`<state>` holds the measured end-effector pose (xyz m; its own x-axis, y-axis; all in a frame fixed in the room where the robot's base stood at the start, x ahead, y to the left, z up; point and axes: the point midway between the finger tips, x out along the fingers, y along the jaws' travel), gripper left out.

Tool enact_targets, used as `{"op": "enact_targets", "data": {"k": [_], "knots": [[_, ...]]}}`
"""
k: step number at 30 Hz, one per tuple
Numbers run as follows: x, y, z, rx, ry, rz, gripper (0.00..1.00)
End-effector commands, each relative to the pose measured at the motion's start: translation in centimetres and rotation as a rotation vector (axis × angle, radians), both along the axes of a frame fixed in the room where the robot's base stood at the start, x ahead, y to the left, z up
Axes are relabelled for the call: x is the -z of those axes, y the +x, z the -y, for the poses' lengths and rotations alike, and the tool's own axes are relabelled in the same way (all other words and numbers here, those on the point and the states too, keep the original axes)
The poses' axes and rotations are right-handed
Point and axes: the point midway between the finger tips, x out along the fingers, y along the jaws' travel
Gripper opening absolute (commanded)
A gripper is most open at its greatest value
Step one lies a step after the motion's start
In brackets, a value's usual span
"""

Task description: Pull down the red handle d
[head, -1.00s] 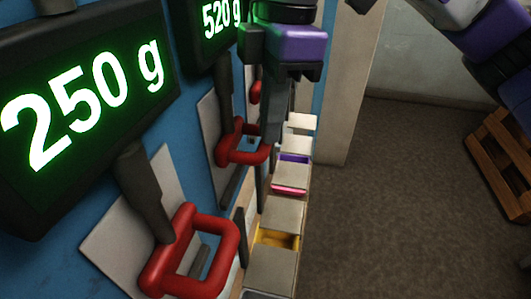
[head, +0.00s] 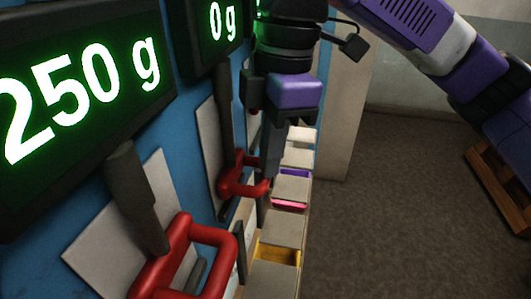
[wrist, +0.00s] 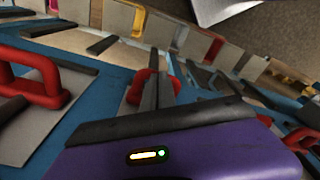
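Red loop handles on dark levers stick out from the blue wall. The nearest red handle (head: 190,262) is at the bottom left of the head view, and a second red handle (head: 240,182) is behind it. I see no letters, so I cannot tell which is d. My gripper (head: 271,170) points down beside the second handle, its tips close to the loop; contact is unclear. The head view shows its fingers edge-on, so their opening is unclear. In the wrist view, one red handle (wrist: 38,85) is at left, another (wrist: 140,88) at centre, partly hidden, and one (wrist: 300,140) at right.
A near display (head: 85,85) reads 250 g, and a farther display (head: 220,28) reads 0 g. A row of lidded bins (head: 290,225) runs below the handles. A wooden pallet (head: 500,190) lies at right. The brown floor between is clear.

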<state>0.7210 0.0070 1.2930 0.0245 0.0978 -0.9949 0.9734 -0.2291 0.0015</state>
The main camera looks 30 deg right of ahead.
Motion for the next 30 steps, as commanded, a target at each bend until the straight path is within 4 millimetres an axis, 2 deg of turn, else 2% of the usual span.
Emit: {"op": "enact_targets", "data": {"k": [9,19,23,30], "knots": [[-1.0,-0.7,2.9,0.003,-0.001,-0.004,0.0],[-1.2,-0.7,3.0,0.002,-0.002,-0.001,0.0],[-2.7,-0.7,3.1,0.002,-0.003,0.001,0.0],[-6.5,-0.8,3.5,0.001,-0.004,0.0,0.0]]}}
